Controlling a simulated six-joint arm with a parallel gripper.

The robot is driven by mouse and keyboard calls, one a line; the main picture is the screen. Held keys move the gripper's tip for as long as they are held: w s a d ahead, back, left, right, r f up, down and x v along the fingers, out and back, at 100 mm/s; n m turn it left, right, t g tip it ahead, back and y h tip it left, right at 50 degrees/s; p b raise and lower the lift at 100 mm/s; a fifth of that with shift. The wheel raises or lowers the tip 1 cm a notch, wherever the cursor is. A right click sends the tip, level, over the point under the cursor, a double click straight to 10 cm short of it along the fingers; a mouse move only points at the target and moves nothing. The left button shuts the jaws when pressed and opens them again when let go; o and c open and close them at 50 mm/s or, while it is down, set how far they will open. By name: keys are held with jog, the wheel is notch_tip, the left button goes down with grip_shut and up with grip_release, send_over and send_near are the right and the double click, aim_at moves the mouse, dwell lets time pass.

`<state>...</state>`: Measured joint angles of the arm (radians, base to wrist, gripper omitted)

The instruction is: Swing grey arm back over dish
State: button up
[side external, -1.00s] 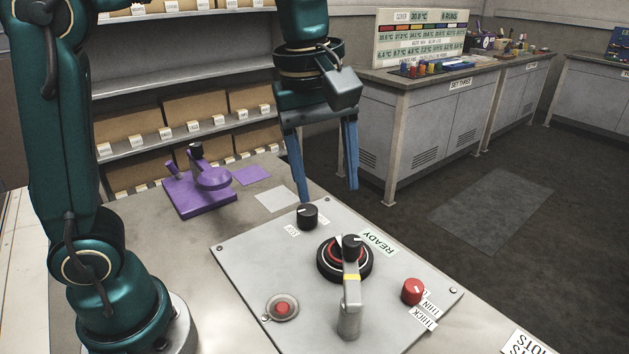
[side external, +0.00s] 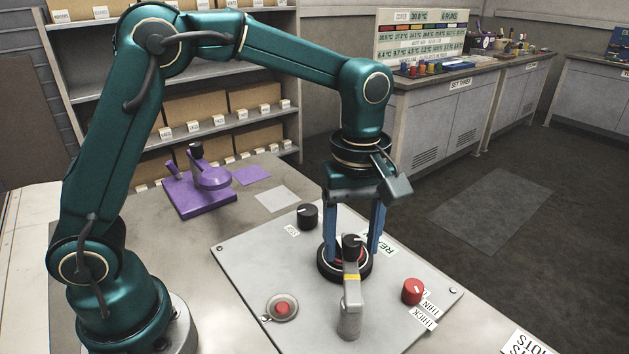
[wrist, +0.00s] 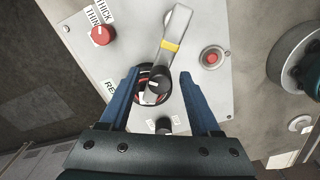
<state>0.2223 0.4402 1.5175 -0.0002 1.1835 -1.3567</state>
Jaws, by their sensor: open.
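The grey arm (side external: 350,297) with a yellow band lies on the panel; its black-knobbed end (side external: 352,241) is over the black dish (side external: 326,266) with a red ring. The wrist view shows the grey arm (wrist: 178,28), its knob (wrist: 156,88) and part of the dish (wrist: 142,96). My gripper (side external: 353,243) is open above the dish. Its two blue fingers appear on either side of the knob, with gaps showing in the wrist view (wrist: 160,72). Whether the fingertips are down at knob height is hard to tell.
The panel (side external: 250,250) also carries a black knob (side external: 307,216), a red knob (side external: 412,291) and a red button (side external: 282,308). A purple fixture (side external: 200,190) stands at the left back. A shelf of boxes (side external: 195,107) is behind it.

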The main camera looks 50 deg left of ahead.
grip_shut()
dwell(1.4)
